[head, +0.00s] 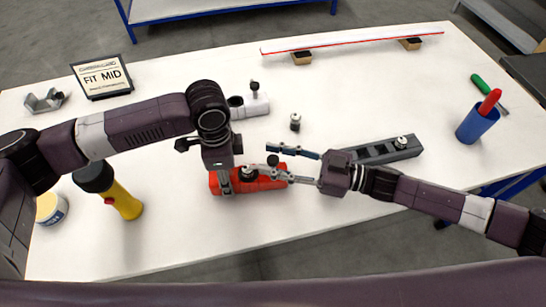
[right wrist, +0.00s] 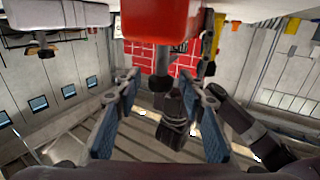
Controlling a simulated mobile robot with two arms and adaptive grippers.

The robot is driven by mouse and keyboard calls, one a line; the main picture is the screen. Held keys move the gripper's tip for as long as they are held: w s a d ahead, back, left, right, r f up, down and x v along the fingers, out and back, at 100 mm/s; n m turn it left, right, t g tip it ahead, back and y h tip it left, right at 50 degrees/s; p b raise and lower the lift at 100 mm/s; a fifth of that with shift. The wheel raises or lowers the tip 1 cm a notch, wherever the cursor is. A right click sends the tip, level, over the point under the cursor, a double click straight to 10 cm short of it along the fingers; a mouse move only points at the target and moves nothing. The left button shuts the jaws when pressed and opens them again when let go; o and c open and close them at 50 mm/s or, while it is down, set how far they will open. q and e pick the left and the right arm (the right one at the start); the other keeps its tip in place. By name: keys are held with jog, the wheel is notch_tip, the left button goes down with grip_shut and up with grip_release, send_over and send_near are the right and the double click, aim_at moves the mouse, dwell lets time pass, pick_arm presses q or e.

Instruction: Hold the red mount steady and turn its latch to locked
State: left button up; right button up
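My left gripper (head: 225,187) points down at the mount's left part. Its fingers overlap the mount, and I cannot tell whether they are closed on it. My right gripper (head: 275,162) comes in from the right, its fingers spread at the mount's right end. In the right wrist view its blue-padded fingers (right wrist: 163,112) are wide apart with nothing clamped between them.
A grey rail (head: 375,151) lies behind my right gripper. A white mount (head: 250,106) and a small knobbed part (head: 295,122) stand farther back. The front right table is clear.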

jog(key=v, duration=1.1)
jog(key=shift+d, duration=0.35)
jog(key=shift+s, duration=0.1)
pick_arm(q)
jog(key=o, duration=1.4)
jog(key=shift+c, duration=0.2)
jog(key=shift+r, duration=0.1)
